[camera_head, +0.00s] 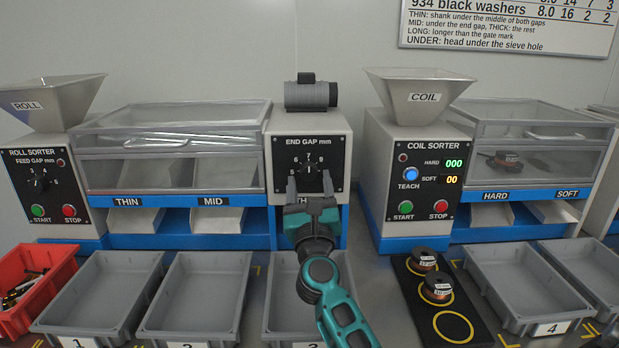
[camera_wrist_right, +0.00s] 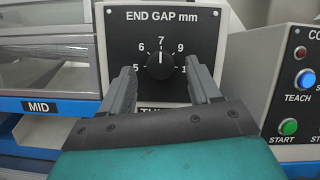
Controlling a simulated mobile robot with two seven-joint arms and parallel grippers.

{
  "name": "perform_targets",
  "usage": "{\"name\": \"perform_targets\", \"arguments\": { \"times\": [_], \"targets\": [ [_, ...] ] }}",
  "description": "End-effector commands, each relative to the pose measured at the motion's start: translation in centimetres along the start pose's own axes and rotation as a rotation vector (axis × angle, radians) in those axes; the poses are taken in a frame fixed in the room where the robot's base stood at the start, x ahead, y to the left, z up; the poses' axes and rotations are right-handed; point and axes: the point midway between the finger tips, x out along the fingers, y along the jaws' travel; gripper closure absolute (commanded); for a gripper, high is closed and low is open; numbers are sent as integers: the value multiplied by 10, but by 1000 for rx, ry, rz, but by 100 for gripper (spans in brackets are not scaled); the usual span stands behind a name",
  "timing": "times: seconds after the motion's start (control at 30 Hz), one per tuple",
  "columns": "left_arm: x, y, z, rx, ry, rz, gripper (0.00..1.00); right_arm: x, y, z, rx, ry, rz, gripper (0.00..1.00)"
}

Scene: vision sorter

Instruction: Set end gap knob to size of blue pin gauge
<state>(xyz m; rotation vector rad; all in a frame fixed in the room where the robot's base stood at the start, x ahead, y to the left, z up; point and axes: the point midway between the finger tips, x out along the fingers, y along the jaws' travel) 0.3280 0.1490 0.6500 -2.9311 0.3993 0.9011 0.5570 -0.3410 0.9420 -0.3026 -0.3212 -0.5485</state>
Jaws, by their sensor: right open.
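My right gripper (camera_head: 310,178) is open in front of the panel. In the wrist view its two fingers (camera_wrist_right: 158,76) stand left and right of the knob, apart from it; how near the tips are to the panel is hard to tell. I cannot make out a blue pin gauge. My left gripper is not in view.
The coil sorter (camera_head: 381,190) stands right of the panel and the roll sorter (camera_head: 45,212) far left. Grey bins (camera_head: 195,335) line the front. A red bin (camera_head: 14,325) with metal parts is at left. A black mat (camera_head: 415,313) with coils lies right of my arm.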

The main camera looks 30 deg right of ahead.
Motion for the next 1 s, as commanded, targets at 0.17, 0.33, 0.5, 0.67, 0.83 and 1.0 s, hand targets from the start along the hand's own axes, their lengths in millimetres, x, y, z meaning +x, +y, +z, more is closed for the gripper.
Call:
{"name": "perform_targets", "arguments": {
  "times": [0.17,0.33,0.5,0.67,0.83,1.0],
  "targets": [
    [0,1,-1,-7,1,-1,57,14,-1,0,-2,-1,-1,38],
    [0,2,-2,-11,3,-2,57,16,0,0,-2,0,0,38],
    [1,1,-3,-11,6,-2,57,16,0,0,-2,0,0,41],
    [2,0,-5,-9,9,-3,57,16,0,0,-2,0,0,56],
    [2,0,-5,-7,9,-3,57,16,0,0,-2,0,0,73],
    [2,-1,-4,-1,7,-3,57,16,0,0,-2,0,-1,89]
  ]
}}
